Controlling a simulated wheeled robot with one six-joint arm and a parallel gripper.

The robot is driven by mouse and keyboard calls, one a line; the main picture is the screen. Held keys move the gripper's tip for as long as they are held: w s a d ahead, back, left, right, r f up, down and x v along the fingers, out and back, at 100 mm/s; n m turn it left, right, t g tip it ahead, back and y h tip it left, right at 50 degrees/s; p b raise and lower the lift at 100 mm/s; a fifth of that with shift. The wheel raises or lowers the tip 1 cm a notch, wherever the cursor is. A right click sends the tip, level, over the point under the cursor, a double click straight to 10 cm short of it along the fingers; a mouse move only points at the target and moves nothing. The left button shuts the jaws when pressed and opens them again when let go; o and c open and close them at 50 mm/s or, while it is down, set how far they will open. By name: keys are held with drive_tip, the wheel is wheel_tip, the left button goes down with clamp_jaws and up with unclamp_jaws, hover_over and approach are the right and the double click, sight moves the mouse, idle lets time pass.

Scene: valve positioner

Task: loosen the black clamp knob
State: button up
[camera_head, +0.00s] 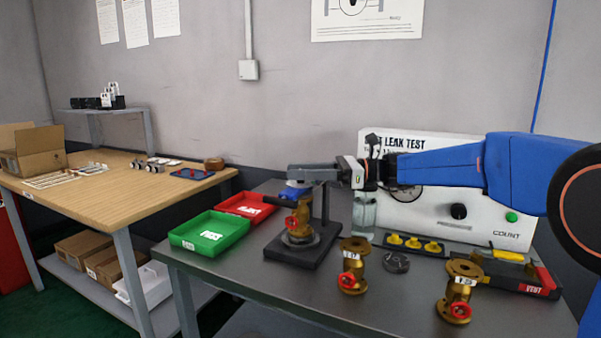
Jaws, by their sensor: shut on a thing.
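My gripper (297,173) reaches in from the right and is shut at the top of the clamp stand, level above the valve. The black clamp knob is hidden by the fingers, and its turn cannot be made out. The clamp stand (324,205) has a dark upright post and a black base plate (288,256). A brass valve (304,212) with a red handwheel stands upright on the base, under a blue part (294,188) just below my fingers.
Two brass valves (353,268) (461,285) stand loose on the grey bench. A green tray (209,235) and red tray (246,205) lie left of the stand. The white leak-test box (440,205) stands behind. A black ring (396,263) and yellow parts (414,243) lie right.

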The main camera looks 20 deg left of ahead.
drive_tip(key=shift+n+g+h, duration=0.7)
drive_tip(key=shift+n+g, duration=0.3)
drive_tip(key=shift+g, duration=0.4)
drive_tip(key=o, duration=1.1)
drive_tip(key=shift+c, duration=0.2)
drive_tip(key=shift+r, duration=0.15)
wheel_tip(320, 180, up, 10)
drive_tip(key=shift+f, duration=0.1)
